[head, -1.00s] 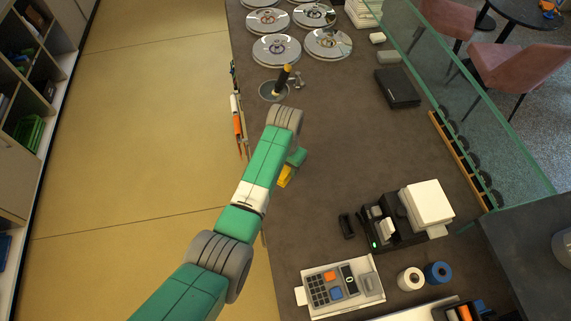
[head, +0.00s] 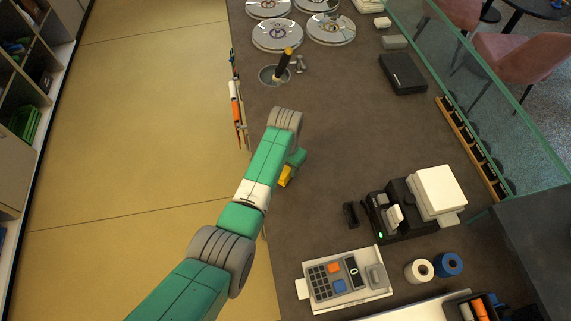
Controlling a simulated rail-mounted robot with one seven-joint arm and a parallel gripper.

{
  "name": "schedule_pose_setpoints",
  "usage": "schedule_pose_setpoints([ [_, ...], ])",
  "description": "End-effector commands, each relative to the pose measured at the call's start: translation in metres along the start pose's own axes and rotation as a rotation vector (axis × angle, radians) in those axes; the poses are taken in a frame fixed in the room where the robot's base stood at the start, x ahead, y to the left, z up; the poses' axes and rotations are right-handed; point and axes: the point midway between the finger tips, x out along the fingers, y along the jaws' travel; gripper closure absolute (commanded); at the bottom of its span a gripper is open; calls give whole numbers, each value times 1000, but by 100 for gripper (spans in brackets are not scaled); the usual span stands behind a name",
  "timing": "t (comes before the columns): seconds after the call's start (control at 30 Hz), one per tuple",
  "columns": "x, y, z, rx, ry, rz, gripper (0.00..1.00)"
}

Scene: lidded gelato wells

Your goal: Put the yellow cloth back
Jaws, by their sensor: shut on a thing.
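The yellow cloth (head: 286,175) shows as a small yellow patch at the end of my arm in the head view, low over or at the dark counter (head: 340,150). My gripper (head: 289,168) is mostly hidden behind my wrist, with only a green part of it showing. It is shut on the yellow cloth. The fingertips and most of the cloth are hidden, so I cannot tell whether the cloth touches the counter.
Round metal well lids (head: 277,35) lie at the far end. Tools (head: 236,100) hang along the left counter edge. The middle counter is clear.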

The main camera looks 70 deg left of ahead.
Motion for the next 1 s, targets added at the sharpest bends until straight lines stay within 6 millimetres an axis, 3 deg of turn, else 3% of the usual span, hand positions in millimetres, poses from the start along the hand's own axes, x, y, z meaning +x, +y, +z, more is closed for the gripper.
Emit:
schedule_pose_setpoints([
  [0.87, 9, 0, 0, 0, 0, 0, 88],
  [0.9, 8, 0, 0, 0, 0, 0, 50],
  [1.0, 8, 0, 0, 0, 0, 0, 48],
])
